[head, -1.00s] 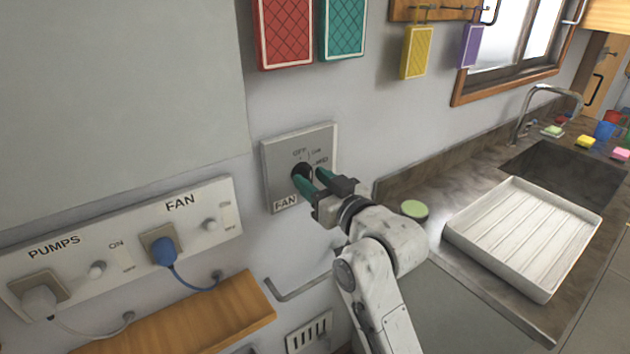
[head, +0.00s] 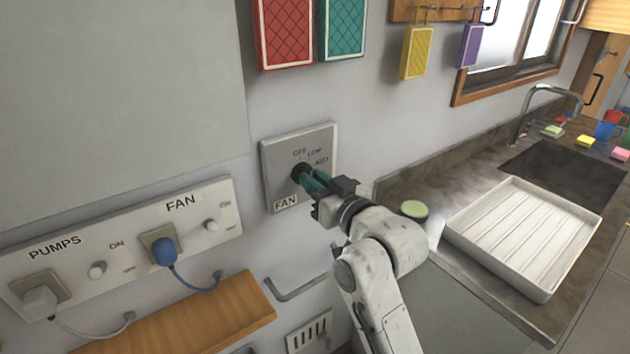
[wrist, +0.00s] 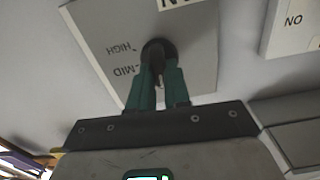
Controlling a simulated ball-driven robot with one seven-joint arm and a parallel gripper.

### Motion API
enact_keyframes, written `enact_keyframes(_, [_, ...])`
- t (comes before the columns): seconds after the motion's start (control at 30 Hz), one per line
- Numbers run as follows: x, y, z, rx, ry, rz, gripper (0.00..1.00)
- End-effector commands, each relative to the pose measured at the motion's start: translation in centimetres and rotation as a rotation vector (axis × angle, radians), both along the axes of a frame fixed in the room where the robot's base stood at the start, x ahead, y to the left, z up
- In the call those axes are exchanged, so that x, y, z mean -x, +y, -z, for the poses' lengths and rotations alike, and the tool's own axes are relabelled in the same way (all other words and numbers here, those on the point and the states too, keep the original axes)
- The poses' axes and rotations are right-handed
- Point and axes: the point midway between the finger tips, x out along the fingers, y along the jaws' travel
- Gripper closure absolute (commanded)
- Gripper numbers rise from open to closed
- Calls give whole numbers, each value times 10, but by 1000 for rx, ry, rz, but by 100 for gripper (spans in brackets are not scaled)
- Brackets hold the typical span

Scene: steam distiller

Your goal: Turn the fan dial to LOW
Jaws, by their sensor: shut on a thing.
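The fan dial (head: 301,173) is a black knob on a grey wall plate (head: 327,145) marked FAN, with OFF, LOW and a partly hidden MID label along its upper right. My gripper (head: 312,181) has green fingers shut on the knob from the right. In the wrist view the fingers (wrist: 158,90) close on both sides of the black knob (wrist: 158,52), and HIGH and MID show upside down on the plate (wrist: 110,55). The knob's exact pointing direction is hidden by the fingers.
A switch panel (head: 130,262) with PUMPS and FAN switches and plugs is on the wall at lower left. A wooden shelf (head: 195,318) juts out below it. A white tray (head: 525,235) lies on the counter at right. Red and teal pads (head: 342,28) hang above the plate.

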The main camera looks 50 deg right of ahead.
Motion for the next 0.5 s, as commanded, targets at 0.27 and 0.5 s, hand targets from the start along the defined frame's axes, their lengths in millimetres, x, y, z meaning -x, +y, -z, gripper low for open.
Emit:
enact_keyframes(0.27, [0,-1,0,-180,-49,0,100])
enact_keyframes(0.5, [0,-2,0,-364,-103,0,100])
